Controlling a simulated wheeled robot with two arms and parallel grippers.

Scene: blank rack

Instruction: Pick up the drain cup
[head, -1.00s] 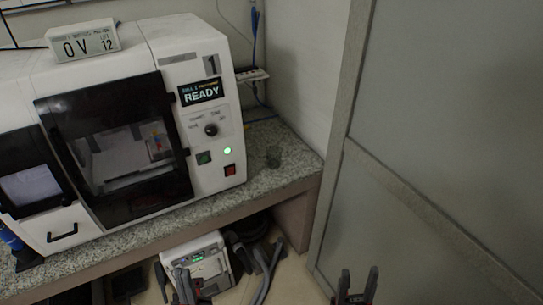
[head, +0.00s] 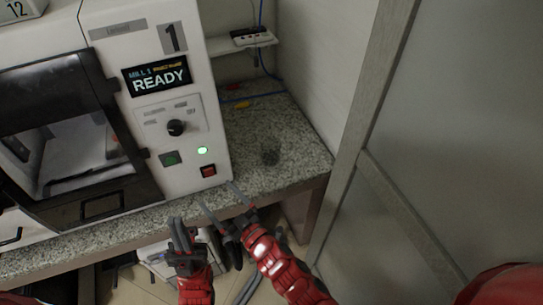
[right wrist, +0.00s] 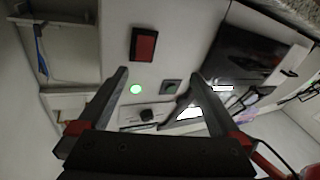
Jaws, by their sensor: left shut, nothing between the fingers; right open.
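My right gripper (head: 218,195) is open and empty at the counter's front edge, left of the cup and nearer to me. Its spread fingers also show in the right wrist view (right wrist: 160,76), with the machine's control panel beyond them. I cannot make out the cup in that view. My left gripper (head: 180,222) is shut and empty, further left, by the counter's front edge.
The white machine (head: 205,115) with a READY screen stands left of the cup. A power strip (head: 253,38) and blue cable lie behind. A wall closes the right side, with a framed panel (head: 440,130) nearer. The counter around the cup is clear.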

